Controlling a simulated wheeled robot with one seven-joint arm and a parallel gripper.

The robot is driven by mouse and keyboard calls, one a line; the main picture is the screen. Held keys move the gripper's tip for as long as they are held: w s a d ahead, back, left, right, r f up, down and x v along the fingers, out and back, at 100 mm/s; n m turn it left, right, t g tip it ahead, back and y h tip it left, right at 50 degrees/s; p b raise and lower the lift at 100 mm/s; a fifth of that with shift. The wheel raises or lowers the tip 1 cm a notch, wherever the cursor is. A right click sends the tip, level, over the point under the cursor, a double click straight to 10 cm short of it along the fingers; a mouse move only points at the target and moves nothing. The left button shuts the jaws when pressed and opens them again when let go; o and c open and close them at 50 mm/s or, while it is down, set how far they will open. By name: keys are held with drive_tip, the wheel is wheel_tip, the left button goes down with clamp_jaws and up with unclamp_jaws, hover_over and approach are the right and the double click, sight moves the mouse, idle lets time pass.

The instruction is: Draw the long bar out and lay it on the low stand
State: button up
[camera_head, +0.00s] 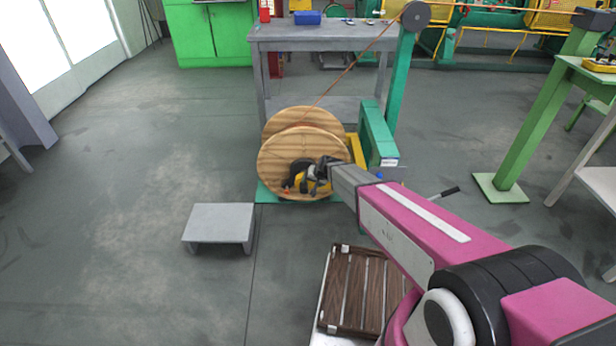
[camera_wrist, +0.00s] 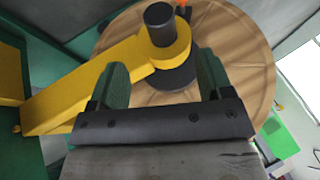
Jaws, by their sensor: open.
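A dark round bar (camera_wrist: 160,24) sticks out through the eye of a yellow arm (camera_wrist: 95,85) in front of the wooden reel (camera_wrist: 247,60); most of its length is hidden. My gripper (camera_wrist: 161,72) is open, its two green fingers apart, with the yellow arm's end and a dark collar showing between them. The bar's end lies a little above the fingertips in the wrist view. In the camera_head view my gripper (camera_head: 306,180) is at the front face of the reel (camera_head: 285,150) and hides the bar. The low stand (camera_head: 222,220) is grey, flat and empty, on the floor left of the reel.
A green post (camera_head: 401,85) with a pulley stands behind the reel, and an orange line (camera_head: 340,80) runs up from the reel. A slatted wooden tray (camera_head: 350,290) is nearer me. A grey table (camera_head: 320,35) stands behind. The floor around the low stand is clear.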

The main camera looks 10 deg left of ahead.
sight(306, 188)
drive_tip(key=x, duration=1)
drive_tip(key=shift+w+a+f, duration=0.15)
drive_tip(key=shift+a+f, duration=0.05)
drive_tip(key=shift+f, duration=0.1)
clamp_jaws()
drive_tip(key=c, duration=1.4)
unclamp_jaws()
drive_tip(key=shift+s+d, duration=0.35)
drive_tip(key=shift+s, duration=1.05)
drive_tip(key=shift+s+d, duration=0.35)
drive_tip(key=shift+s, duration=1.1)
drive_tip(key=shift+s+d, duration=0.35)
drive_tip(key=shift+s, duration=1.05)
drive_tip(key=shift+o, duration=0.2)
drive_tip(key=o, duration=1.4)
drive_tip(key=shift+c, duration=0.2)
